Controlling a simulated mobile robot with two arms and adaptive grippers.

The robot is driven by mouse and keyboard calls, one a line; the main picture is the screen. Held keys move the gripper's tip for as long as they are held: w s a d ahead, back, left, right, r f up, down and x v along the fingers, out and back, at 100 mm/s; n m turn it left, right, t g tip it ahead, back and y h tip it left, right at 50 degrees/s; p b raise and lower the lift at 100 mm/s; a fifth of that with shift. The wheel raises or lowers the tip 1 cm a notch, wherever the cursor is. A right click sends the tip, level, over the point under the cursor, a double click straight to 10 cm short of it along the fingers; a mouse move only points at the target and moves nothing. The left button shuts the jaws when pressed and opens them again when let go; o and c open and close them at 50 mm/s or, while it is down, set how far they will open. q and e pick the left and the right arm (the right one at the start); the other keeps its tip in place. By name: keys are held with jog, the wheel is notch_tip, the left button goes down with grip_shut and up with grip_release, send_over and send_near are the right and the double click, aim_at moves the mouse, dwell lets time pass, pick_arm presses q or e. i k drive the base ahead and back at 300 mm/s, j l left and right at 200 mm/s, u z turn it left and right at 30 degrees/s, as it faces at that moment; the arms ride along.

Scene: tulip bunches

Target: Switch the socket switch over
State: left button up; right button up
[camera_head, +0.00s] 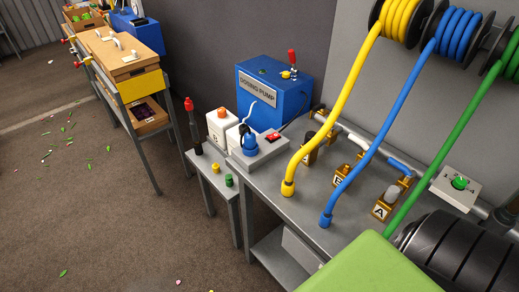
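A pale socket box (262,153) stands on the left end of the grey metal bench, in front of the blue pump. A red rocker switch (273,136) sits on its top face. Which way the rocker is tipped is too small to tell. A blue plug (250,146) stands upright on the box, left of the switch, with a pale cable rising from it. Neither of my grippers is in view, and nothing touches the switch.
A blue dosing pump (270,94) with a red-topped lever stands behind the socket. Yellow (344,95), blue (392,120) and green hoses hang over the bench (292,214). A small side table (222,185) holds yellow and green knobs. Open floor (110,215) lies left.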

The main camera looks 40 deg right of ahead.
aim_at(274, 135)
jog(key=z, duration=1.25)
jog(key=i+j+z, duration=0.25)
jog(key=z, duration=0.25)
jog(key=i+j+z, duration=0.2)
jog(key=z, duration=0.25)
jog(key=i+j+z, duration=0.15)
jog(key=j+z, duration=0.35)
